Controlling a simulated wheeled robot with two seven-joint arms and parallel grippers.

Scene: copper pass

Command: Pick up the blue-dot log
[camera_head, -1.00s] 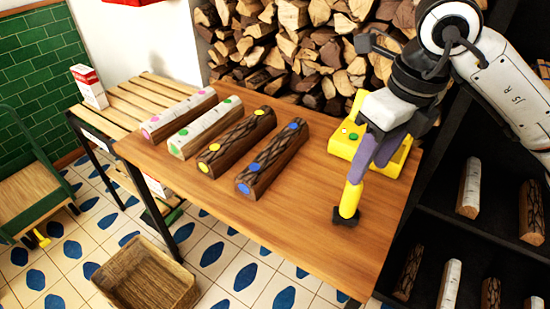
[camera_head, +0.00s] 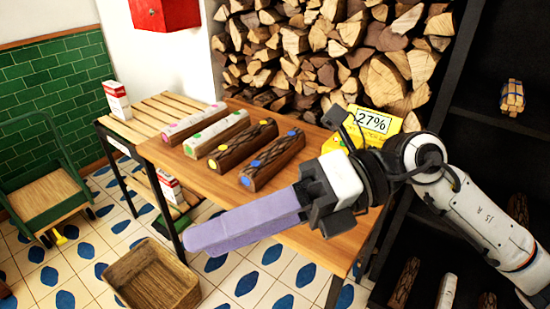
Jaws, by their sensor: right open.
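The blue-dot log (camera_head: 272,160) is a split log with dark bark and blue dots on its top and end. It lies at the right end of a row of logs on the wooden table (camera_head: 325,243). My right gripper (camera_head: 200,238) is open and reaches in from the right, in front of the log and nearer the camera. Its long purple finger pad points left past the table's front edge. The second finger is not clearly visible. The gripper appears apart from the log and empty. My left gripper is out of view.
Beside it lie the yellow-dot log (camera_head: 240,145), green-dot log (camera_head: 215,134) and pink-dot log (camera_head: 193,122). A yellow device (camera_head: 378,122) reading 27% stands behind my right arm. Stacked firewood stands behind the table.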

